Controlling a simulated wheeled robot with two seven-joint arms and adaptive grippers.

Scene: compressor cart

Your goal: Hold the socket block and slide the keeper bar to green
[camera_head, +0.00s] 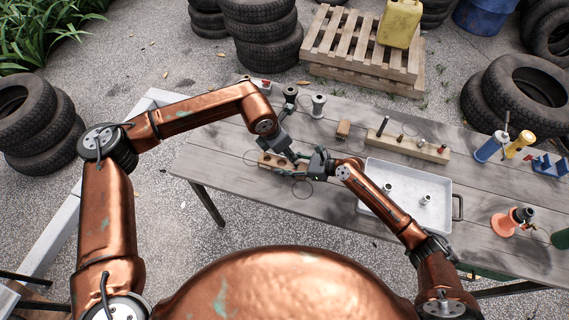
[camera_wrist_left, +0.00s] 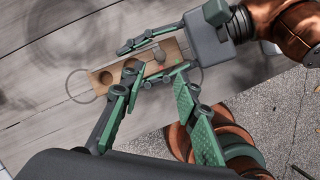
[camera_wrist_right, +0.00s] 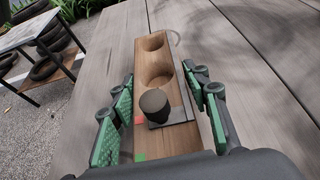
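The wooden socket block (camera_head: 268,160) lies on the grey table; the left wrist view (camera_wrist_left: 103,78) and right wrist view (camera_wrist_right: 152,44) show its round holes. A dark round knob (camera_wrist_right: 153,103) stands on a grey keeper bar (camera_wrist_right: 178,118) across the block. A red mark (camera_wrist_right: 139,120) is by the knob and a green mark (camera_wrist_right: 141,157) is nearer my right gripper. My right gripper (camera_wrist_right: 167,85) is open, with fingers along both long sides of the block. My left gripper (camera_wrist_left: 155,78) is open, its fingertips over the block's near edge; contact is unclear.
A grey tray (camera_head: 373,200) with two small metal parts stands right of the grippers. A wooden rail with pegs (camera_head: 405,146), a small wooden block (camera_head: 343,129) and spools (camera_head: 318,105) stand behind. My two grippers are very close together. Bare table lies left of the block.

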